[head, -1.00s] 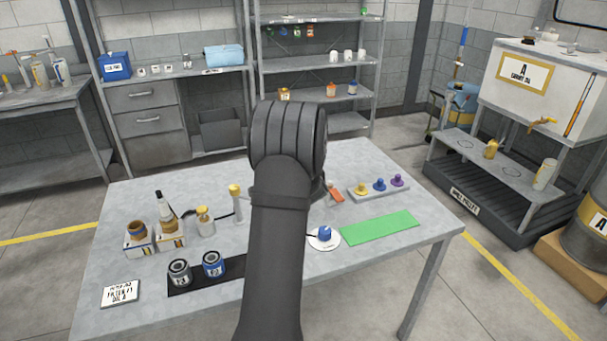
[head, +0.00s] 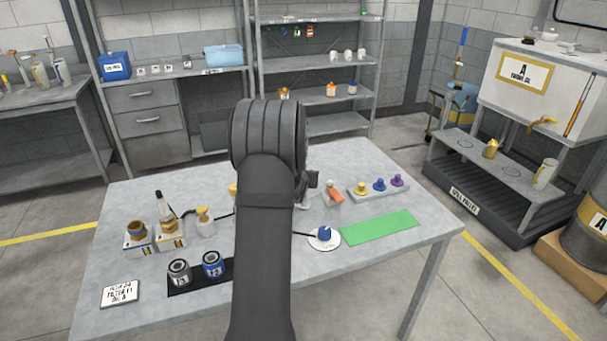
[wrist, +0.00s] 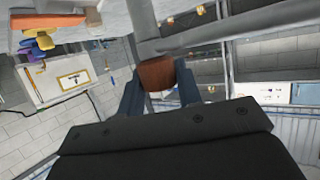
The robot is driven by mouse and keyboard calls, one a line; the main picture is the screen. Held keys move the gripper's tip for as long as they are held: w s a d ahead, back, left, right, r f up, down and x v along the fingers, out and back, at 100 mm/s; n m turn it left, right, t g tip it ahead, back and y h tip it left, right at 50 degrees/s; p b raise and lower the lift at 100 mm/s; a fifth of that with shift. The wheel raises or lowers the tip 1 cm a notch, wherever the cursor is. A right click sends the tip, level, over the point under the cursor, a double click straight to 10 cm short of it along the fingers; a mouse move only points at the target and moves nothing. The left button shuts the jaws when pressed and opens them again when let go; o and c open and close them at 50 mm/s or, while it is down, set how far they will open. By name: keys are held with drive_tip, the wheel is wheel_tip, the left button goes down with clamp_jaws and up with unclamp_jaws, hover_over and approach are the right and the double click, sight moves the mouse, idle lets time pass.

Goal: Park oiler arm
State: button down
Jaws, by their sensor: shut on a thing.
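In the wrist view my gripper (wrist: 158,88) has its two blue-grey fingers closed around a brown knob (wrist: 157,73). The knob sits at the junction of grey bars (wrist: 225,33), which look like the oiler arm. In the head view my own dark arm covers the gripper and most of the oiler. A small grey part (head: 309,182) shows just right of my wrist and may belong to it. A post with a yellow top (head: 232,189) is mostly hidden behind my arm on the left.
On the table (head: 200,322) are a white round pad with a blue knob (head: 324,234), a green mat (head: 380,227), an orange-topped item (head: 333,195) and a tray of coloured knobs (head: 380,188). Cans (head: 213,264) and bottles (head: 166,215) stand left. The front right is clear.

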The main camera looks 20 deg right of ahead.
drive_tip(key=shift+w+r+m+h, duration=0.1)
drive_tip(key=shift+r+m+h, duration=0.2)
drive_tip(key=c, duration=1.2)
unclamp_jaws()
drive_tip(key=shift+o, duration=0.8)
drive_tip(key=shift+f, duration=0.2)
drive_tip(key=v, duration=1.7)
drive_tip(key=shift+r, duration=0.3)
drive_tip(key=shift+c, duration=0.2)
